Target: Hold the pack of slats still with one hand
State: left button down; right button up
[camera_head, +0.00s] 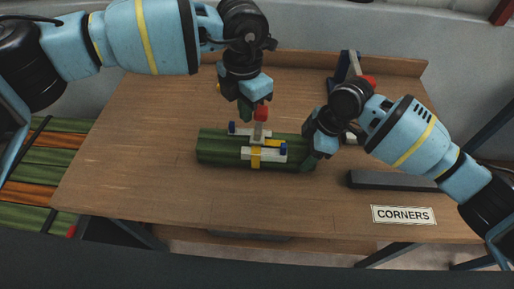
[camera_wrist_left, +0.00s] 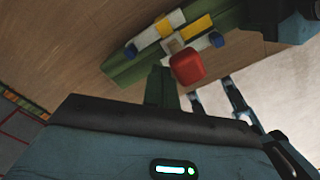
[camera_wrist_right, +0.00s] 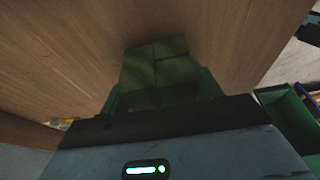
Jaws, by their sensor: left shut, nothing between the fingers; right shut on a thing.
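The pack of green slats (camera_head: 215,148) lies flat on the wooden table. Its end face shows in the right wrist view (camera_wrist_right: 157,70). A device with white bars, blue ends and a yellow band (camera_head: 256,155) sits across its middle, with a red knob (camera_head: 262,114) standing up from it. My right gripper (camera_head: 309,160) is shut on the right end of the pack, one green finger on each side. My left gripper (camera_head: 246,108) is shut and empty above the pack, close beside the red knob. The knob also shows in the left wrist view (camera_wrist_left: 187,65), just past the fingers (camera_wrist_left: 160,86).
A dark grey bar (camera_head: 390,180) lies on the table at the right, near a "CORNERS" label (camera_head: 403,215). A stand with blue and red parts (camera_head: 350,66) is at the back right. Green and orange slats (camera_head: 45,165) are at the far left. The table's left side is clear.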

aim_at(262, 109)
pick_arm(q)
jog(key=shift+d+f, duration=0.15)
jog(key=shift+d, duration=0.7)
jog(key=shift+d+f, duration=0.1)
jog(key=shift+d, duration=0.7)
jog(key=shift+a+r, duration=0.2)
jog(key=shift+a, duration=1.05)
jog(key=shift+a+r, duration=0.15)
jog(key=shift+a, duration=1.05)
jog(key=shift+d+f, duration=0.2)
jog(key=shift+d, duration=1.05)
jog(key=shift+d+f, duration=0.15)
jog(key=shift+d, duration=1.1)
jog(key=shift+a+r, duration=0.2)
jog(key=shift+a, duration=1.05)
jog(key=shift+a+r, duration=0.15)
jog(key=shift+a, duration=1.1)
notch_tip(262, 109, up, 8)
jog(key=a, duration=0.1)
